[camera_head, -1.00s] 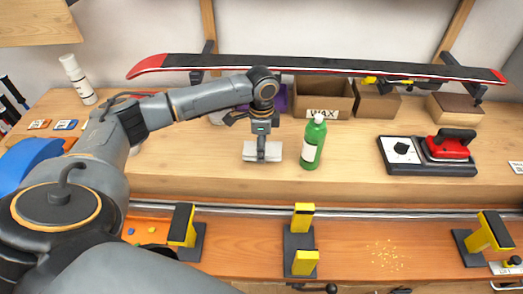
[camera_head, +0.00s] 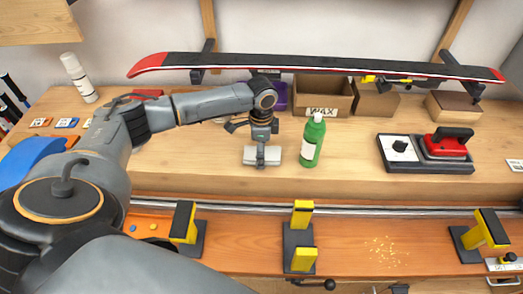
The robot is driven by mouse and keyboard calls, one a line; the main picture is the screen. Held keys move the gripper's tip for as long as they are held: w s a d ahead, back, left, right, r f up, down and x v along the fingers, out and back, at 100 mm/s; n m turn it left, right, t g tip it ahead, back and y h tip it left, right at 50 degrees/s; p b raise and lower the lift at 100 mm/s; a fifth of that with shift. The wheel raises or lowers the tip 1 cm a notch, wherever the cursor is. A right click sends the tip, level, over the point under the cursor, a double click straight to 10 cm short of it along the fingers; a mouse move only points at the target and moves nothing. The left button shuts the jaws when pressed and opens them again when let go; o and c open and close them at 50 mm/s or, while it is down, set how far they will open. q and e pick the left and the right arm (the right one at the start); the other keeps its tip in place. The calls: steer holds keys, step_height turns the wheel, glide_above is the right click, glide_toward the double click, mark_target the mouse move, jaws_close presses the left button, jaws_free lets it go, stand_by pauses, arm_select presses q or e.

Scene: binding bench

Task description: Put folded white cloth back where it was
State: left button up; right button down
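The folded white cloth (camera_head: 273,157) is a small pale block near the middle of the upper bench top, left of the green bottle. My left gripper (camera_head: 261,160) reaches over from the left and points down at the cloth's middle. Its fingers look shut on the cloth, which moves along with them. The fingertips are small here, and I cannot tell whether the cloth touches the bench or hangs just above it. My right gripper is not in view.
A green bottle (camera_head: 313,142) stands close right of the cloth. A red iron (camera_head: 448,144) sits on a dark base further right. A WAX box (camera_head: 323,97) is behind. A ski (camera_head: 320,65) spans above. Yellow-jawed vises (camera_head: 300,240) line the lower front ledge.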

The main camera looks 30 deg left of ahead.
arm_select(q)
steer(key=shift+r, duration=0.55)
step_height(320, 180, up, 11)
steer(key=b, duration=0.3)
steer(key=shift+r, duration=0.15)
